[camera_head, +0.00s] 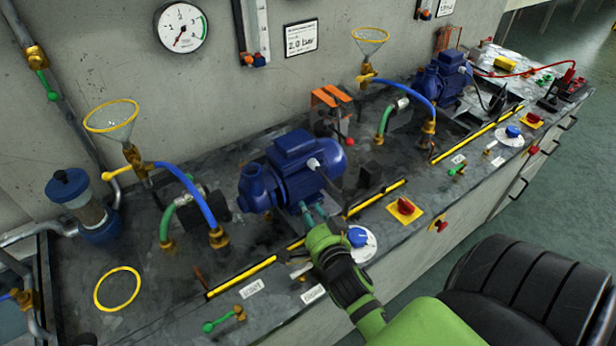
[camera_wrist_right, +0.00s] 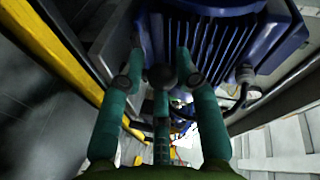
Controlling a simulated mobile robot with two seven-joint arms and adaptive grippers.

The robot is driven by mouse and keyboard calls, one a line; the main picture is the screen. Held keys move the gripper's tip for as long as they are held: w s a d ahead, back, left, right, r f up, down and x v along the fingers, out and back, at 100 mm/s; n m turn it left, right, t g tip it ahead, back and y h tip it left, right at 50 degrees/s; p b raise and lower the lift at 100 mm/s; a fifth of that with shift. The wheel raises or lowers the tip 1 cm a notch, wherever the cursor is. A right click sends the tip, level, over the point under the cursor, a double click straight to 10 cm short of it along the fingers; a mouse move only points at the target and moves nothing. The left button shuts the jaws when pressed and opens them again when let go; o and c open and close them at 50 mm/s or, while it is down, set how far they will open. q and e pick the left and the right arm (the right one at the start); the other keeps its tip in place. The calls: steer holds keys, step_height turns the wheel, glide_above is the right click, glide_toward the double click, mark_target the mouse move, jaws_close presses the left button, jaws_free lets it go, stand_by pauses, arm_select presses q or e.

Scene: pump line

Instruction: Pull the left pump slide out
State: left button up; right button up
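The left pump, with a blue motor (camera_head: 298,168), sits on a grey base behind the yellow-black edge strip of the bench. My right gripper (camera_head: 308,212) is at the front of this pump, with its teal fingers pointing at the base below the motor. In the right wrist view, the fingers (camera_wrist_right: 160,62) are spread apart below the finned blue motor (camera_wrist_right: 205,42). A dark round knob-like end shows between them; I cannot tell whether it belongs to the slide or whether the fingers touch anything. The slide itself is mostly hidden. My left gripper is not in view.
A blue-white dial (camera_head: 359,239) and a red switch on a yellow plate (camera_head: 403,208) are close right of my right gripper. Blue and green hoses (camera_head: 192,198) stand left of the pump. A second blue pump (camera_head: 443,78) is farther back. Floor (camera_head: 560,170) is clear at right.

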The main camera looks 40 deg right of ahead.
steer(key=shift+s+r, duration=0.1)
steer(key=shift+r, duration=0.05)
step_height(320, 180, up, 10)
steer(key=shift+s+f, duration=0.15)
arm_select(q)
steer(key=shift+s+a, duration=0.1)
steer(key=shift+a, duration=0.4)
arm_select(e)
steer(key=shift+w, duration=0.2)
steer(key=shift+s, duration=0.1)
